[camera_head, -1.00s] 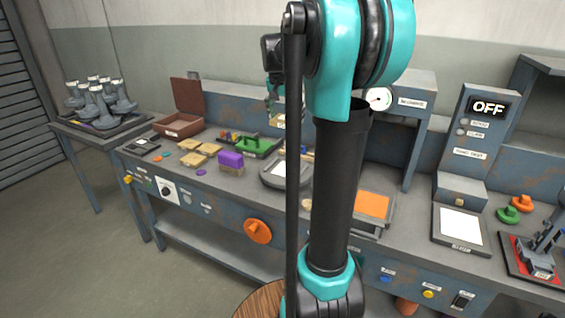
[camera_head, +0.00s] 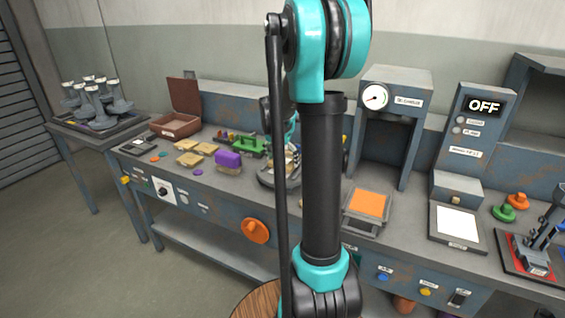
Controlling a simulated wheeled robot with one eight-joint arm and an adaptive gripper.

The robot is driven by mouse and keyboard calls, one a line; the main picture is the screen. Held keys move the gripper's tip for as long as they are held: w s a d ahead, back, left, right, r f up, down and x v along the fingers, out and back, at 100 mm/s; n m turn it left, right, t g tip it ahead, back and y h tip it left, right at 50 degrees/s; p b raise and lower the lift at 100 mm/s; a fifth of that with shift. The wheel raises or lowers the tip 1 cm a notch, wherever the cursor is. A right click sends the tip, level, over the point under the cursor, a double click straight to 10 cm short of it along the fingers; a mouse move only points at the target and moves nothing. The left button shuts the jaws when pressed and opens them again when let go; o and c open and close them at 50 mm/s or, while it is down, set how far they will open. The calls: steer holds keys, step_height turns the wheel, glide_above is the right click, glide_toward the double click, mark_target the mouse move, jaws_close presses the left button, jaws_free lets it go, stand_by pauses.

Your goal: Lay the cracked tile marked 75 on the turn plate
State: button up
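My gripper (camera_head: 290,160) is low over a dark, round-edged stand (camera_head: 266,181) that looks like the turn plate, in the middle of the bench. A small tan piece shows at the gripper, probably the tile; its number and crack are too small to read. My arm hides much of the gripper and the stand. I cannot tell whether the fingers are shut on the tile or whether it touches the plate. Several other tan tiles (camera_head: 189,159) lie on the bench to the left.
A purple-topped block (camera_head: 228,160) and a green-handled tool (camera_head: 248,148) stand close left of the stand. An open brown box (camera_head: 176,126) is farther left. To the right are an orange-topped plate (camera_head: 369,203) and a gauge press (camera_head: 392,98).

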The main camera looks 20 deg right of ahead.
steer(key=shift+f, duration=0.6)
steer(key=o, duration=1.3)
steer(key=shift+f, duration=0.1)
steer(key=shift+c, duration=0.2)
steer(key=v, duration=1.2)
steer(key=s+a+f+n+t+y, duration=0.1)
steer(key=s+a+f+n, duration=0.3)
steer(key=s+f, duration=0.4)
steer(key=s+a+f+n+y, duration=0.1)
steer(key=s+a+f+n, duration=0.4)
steer(key=s, duration=1.2)
step_height(320, 180, down, 4)
steer(key=shift+f+t, duration=0.1)
steer(key=shift+t, duration=0.3)
